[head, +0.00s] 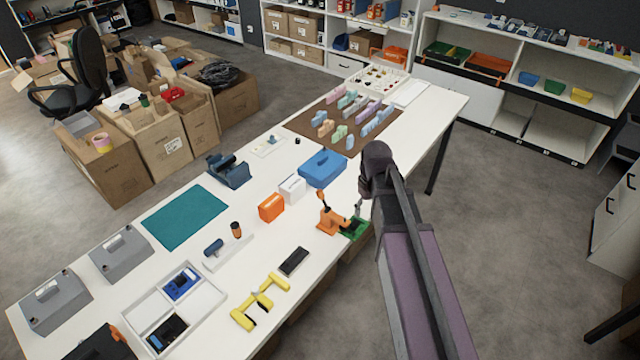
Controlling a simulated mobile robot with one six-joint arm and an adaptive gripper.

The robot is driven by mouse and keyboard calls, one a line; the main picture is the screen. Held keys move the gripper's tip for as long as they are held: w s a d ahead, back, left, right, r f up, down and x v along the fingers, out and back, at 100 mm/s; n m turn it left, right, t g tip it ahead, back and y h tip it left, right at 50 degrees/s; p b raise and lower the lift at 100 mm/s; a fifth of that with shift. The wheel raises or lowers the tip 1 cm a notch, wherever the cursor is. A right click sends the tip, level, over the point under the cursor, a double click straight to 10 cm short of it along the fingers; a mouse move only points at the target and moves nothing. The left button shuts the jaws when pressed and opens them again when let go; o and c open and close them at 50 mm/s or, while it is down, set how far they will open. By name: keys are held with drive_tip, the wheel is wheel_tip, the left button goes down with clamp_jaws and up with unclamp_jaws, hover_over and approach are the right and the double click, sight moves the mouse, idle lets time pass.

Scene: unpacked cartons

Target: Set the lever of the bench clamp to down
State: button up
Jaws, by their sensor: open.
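The bench clamp (330,222) is orange and stands near the right edge of the white table. Its lever (323,199) has a dark tip and points up, tilted a little to the left. A green piece (355,229) lies at the clamp's right side. My gripper (358,209) shows only in part at the end of my arm, just right of the clamp and close above the green piece. It is open, and I see nothing held in it. My arm hides part of it. I cannot tell whether it touches the clamp.
An orange box (271,208), a white box (292,188) and a blue case (323,168) stand behind and left of the clamp. A black device (294,262) and a yellow tool (260,302) lie in front.

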sight(320, 190)
drive_tip(key=w+a+r+n+g+p, duration=0.1)
drive_tip(key=w+a+r+n+p, duration=0.6)
drive_tip(key=w+a, duration=0.5)
drive_tip(key=shift+w+a+r+n, duration=0.3)
drive_tip(key=shift+a+r+n, duration=0.1)
drive_tip(key=shift+r+n, duration=0.5)
drive_tip(key=f+b, duration=0.4)
drive_tip(key=s+f+b, duration=0.1)
drive_tip(key=f+b, duration=0.4)
drive_tip(key=s+f+b, duration=0.1)
drive_tip(key=f+b, duration=0.3)
drive_tip(key=shift+a+f, duration=0.25)
drive_tip(key=shift+a, duration=0.1)
drive_tip(key=shift+c, duration=0.2)
clamp_jaws()
